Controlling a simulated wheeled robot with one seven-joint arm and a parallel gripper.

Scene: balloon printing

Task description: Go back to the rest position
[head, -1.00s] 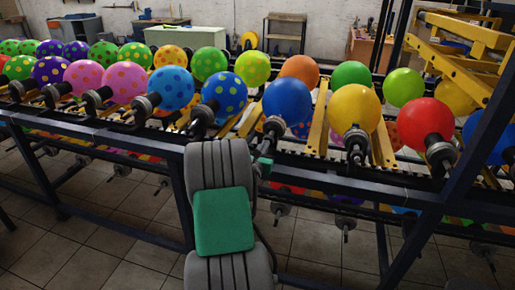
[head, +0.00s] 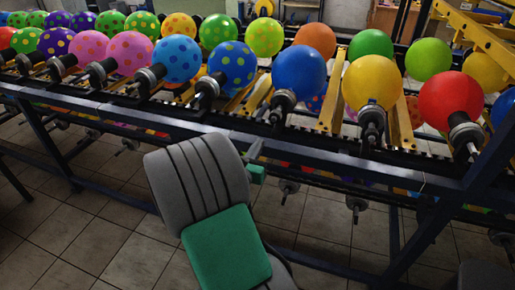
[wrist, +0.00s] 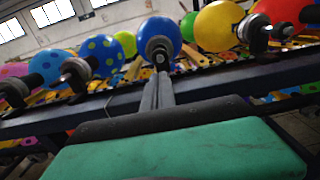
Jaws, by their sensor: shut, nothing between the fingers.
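My gripper (head: 256,150) is at the end of my grey and green arm, in front of the balloon line's dark front rail. In the wrist view its narrow grey fingers (wrist: 159,90) lie close together, shut, with nothing held between them. They point toward the plain blue balloon (wrist: 159,37), which also shows in the head view (head: 299,74). The blue balloon sits on its black holder beyond the fingers, and the gripper appears apart from it.
A yellow balloon (head: 372,82) and a red balloon (head: 450,98) are to the right. A dotted blue balloon (head: 232,64) and several other dotted ones stretch left. The dark front rail (head: 340,161) crosses beneath the holders. Open tiled floor (head: 80,235) lies at the lower left.

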